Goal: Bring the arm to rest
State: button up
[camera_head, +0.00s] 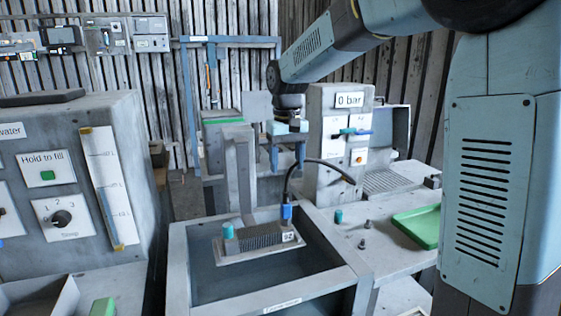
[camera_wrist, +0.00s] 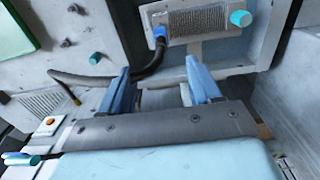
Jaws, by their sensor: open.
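My gripper (camera_head: 287,158) hangs from my arm in the upper middle of the head view, pointing down. It is above and behind the grey tank (camera_head: 178,270) and in front of the "0 bar" panel. In the wrist view my gripper (camera_wrist: 160,78) shows two blue fingers spread apart, with nothing between them. The finned block (camera_head: 262,238), marked 92, sits over the tank with a teal cap at its left and a blue connector (camera_head: 287,212) on a black hose at its right. In the wrist view the finned block (camera_wrist: 200,22) lies beyond the fingers, apart from them.
The "0 bar" cabinet (camera_head: 338,110) stands close to the right of my gripper. A green tray (camera_head: 418,226) and small teal and dark fittings are on the right bench. The "Hold to fill" cabinet (camera_head: 110,115) is at the left. A blue frame (camera_head: 187,110) stands behind.

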jog(key=s+d+r+m+t, duration=0.2)
jog(key=s+d+r+t, duration=0.15)
jog(key=s+d, duration=0.85)
jog(key=s+d+f+t, duration=0.1)
jog(key=s+d, duration=0.1)
jog(key=s, duration=0.4)
jog(key=s+d+f+m+t, duration=0.1)
jog(key=s+d, duration=0.2)
jog(key=s, duration=0.4)
jog(key=shift+s+f, duration=0.25)
jog(key=shift+f, duration=0.05)
jog(key=shift+d, duration=0.1)
